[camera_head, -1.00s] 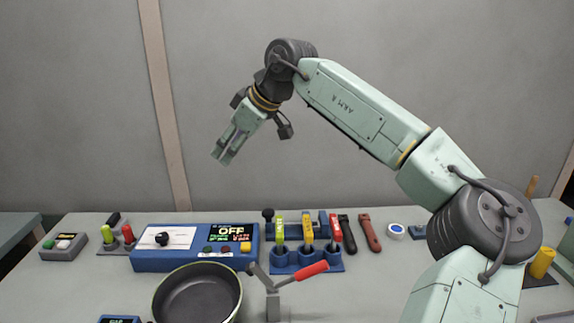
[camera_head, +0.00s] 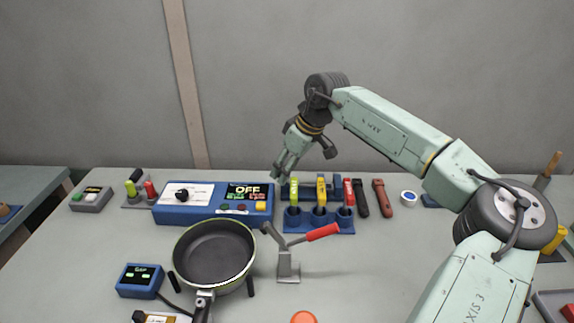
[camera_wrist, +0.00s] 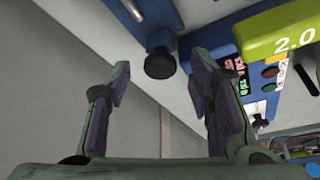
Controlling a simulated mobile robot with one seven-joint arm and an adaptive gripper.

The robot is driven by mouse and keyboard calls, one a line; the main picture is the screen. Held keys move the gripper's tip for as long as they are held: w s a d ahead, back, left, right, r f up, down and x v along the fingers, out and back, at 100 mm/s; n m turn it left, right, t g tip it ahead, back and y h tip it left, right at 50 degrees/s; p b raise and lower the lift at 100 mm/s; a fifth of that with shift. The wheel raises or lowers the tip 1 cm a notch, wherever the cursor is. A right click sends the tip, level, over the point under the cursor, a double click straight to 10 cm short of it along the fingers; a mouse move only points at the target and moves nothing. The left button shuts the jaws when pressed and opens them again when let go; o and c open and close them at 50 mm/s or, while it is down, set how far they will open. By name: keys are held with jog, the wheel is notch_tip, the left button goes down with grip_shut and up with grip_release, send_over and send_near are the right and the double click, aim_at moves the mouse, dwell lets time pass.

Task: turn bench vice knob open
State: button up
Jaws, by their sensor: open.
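The bench vice is a blue block (camera_head: 308,190) at the back of the bench, partly hidden behind a row of upright tool handles. Its round black knob (camera_wrist: 160,64) shows in the wrist view, below a blue part of the vice (camera_wrist: 122,22). In the head view my gripper seems to cover the knob. My gripper (camera_head: 281,177) points down at the left end of the vice. In the wrist view the fingers of my gripper (camera_wrist: 158,76) are spread and empty. The knob appears in the gap between the fingertips; I see no contact.
A blue tool holder (camera_head: 330,226) with several handles stands just in front of the vice. A lime handle (camera_wrist: 282,32) is close on the right in the wrist view. A blue control box (camera_head: 185,214) reading OFF, a pan (camera_head: 215,254) and a red-handled lever (camera_head: 322,232) are nearby.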

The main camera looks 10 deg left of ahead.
jog(key=shift+a+f, duration=0.15)
jog(key=shift+f, duration=0.25)
jog(key=shift+c, duration=0.3)
grip_shut()
